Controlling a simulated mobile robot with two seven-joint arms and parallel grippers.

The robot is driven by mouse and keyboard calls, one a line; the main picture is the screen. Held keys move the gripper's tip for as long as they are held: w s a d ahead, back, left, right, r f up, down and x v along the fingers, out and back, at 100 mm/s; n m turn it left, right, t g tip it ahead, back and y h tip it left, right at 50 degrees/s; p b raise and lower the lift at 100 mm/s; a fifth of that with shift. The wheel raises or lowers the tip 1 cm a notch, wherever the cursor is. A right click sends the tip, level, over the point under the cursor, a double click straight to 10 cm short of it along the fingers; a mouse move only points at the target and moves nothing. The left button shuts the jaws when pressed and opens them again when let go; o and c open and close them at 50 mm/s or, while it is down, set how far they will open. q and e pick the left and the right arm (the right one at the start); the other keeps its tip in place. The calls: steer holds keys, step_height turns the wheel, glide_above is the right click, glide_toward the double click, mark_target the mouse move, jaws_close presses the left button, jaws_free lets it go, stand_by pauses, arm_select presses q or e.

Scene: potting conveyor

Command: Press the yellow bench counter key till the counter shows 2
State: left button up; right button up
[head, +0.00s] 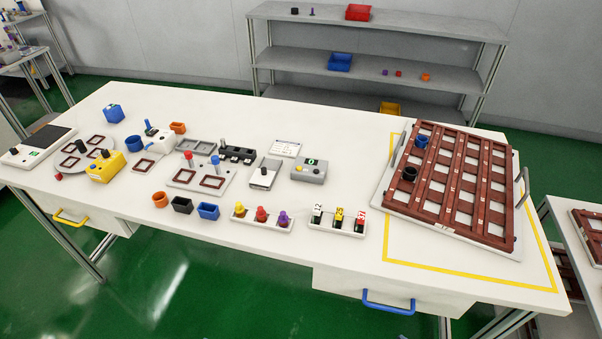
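The bench counter is a small grey box (314,176) in the middle of the white bench (270,260). Its small dark display (310,162) shows a green 0. A small yellow key (299,167) sits on the box's top, left of the display. Nothing covers the key. Neither of my grippers is in the head view.
A grey box with a black knob (263,175) stands just left of the counter, and a white card (286,149) lies behind it. Holders with coloured knobs (262,222) and numbered pieces (338,226) stand in front. A large brown grid tray (455,185) lies at right. Bare bench lies right of the counter.

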steer(key=shift+w+a+r, duration=0.15)
steer(key=shift+a, duration=0.05)
steer(key=shift+d, duration=0.15)
